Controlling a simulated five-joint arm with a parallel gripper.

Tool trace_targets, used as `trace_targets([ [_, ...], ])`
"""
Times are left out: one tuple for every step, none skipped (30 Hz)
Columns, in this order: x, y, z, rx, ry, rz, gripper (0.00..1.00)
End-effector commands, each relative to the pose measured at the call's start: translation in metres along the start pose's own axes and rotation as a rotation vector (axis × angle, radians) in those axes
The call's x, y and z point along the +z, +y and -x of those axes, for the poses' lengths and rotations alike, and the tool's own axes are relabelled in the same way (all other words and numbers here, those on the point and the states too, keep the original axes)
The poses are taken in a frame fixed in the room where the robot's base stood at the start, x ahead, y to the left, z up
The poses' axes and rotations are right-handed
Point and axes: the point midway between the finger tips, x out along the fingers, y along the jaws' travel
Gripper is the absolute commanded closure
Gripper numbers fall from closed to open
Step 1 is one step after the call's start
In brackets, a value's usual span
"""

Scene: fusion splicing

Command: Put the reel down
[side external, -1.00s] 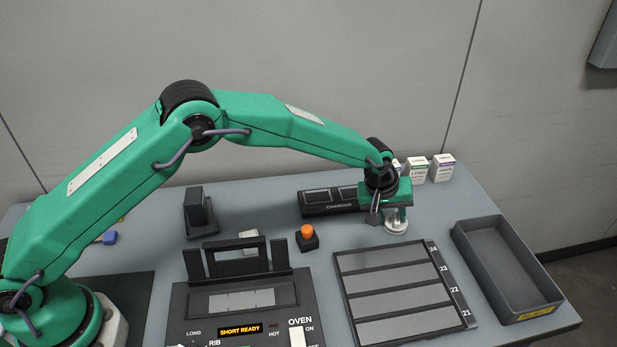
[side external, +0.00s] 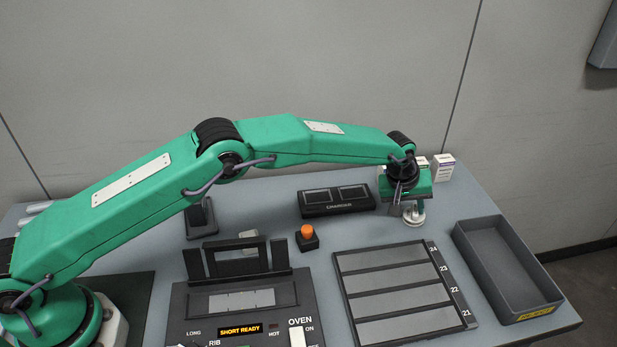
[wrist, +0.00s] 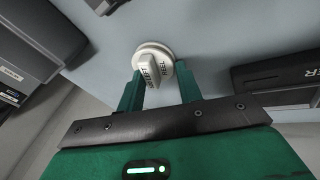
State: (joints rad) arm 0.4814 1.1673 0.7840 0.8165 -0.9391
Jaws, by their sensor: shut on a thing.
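The reel (side external: 414,216) is a small white spool with a round flange and an upright grip tab. It is under my gripper (side external: 410,203) at the back right of the table. In the wrist view the reel (wrist: 153,62) sits between the two green fingers of my gripper (wrist: 158,82), which are shut on it. Dark lettering shows on its tab and flange. It is upright and close over the table; I cannot tell whether its base touches the surface.
A dark grey tray (side external: 460,232) stands to the right. A numbered rack of grey slots (side external: 392,252) lies in front. The black Cinereous box (side external: 337,201) and the orange button (side external: 307,232) are to the left. Small cartons (side external: 443,167) stand behind. Table around the reel is clear.

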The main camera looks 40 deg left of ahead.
Motion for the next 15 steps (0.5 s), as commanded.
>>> trace_targets([
  [0.0006, -0.0006, -0.0048, -0.006, -0.004, 0.000, 0.87],
  [-0.0002, 0.0005, -0.0052, -0.006, -0.004, 0.000, 0.87],
  [-0.0009, 0.0014, -0.0062, -0.006, -0.004, 0.000, 0.88],
  [-0.0016, 0.0025, -0.0065, -0.005, -0.004, 0.000, 0.88],
  [-0.0020, 0.0031, -0.0069, -0.006, -0.005, 0.000, 0.88],
  [-0.0028, 0.0042, -0.0071, -0.006, -0.005, 0.000, 0.88],
  [-0.0032, 0.0047, -0.0076, -0.006, -0.005, 0.000, 0.88],
  [-0.0035, 0.0051, -0.0082, -0.007, -0.005, 0.000, 0.88],
  [-0.0040, 0.0060, -0.0084, -0.006, -0.005, 0.000, 0.88],
  [-0.0043, 0.0064, -0.0086, -0.006, -0.005, 0.000, 0.88],
  [-0.0045, 0.0066, -0.0088, -0.007, -0.005, 0.000, 0.88],
  [-0.0048, 0.0070, -0.0089, -0.007, -0.005, 0.000, 0.88],
  [-0.0050, 0.0074, -0.0089, -0.007, -0.005, 0.000, 0.88],
  [-0.0052, 0.0076, -0.0089, -0.007, -0.005, 0.000, 0.88],
  [-0.0053, 0.0078, -0.0091, -0.007, -0.005, 0.000, 0.88],
])
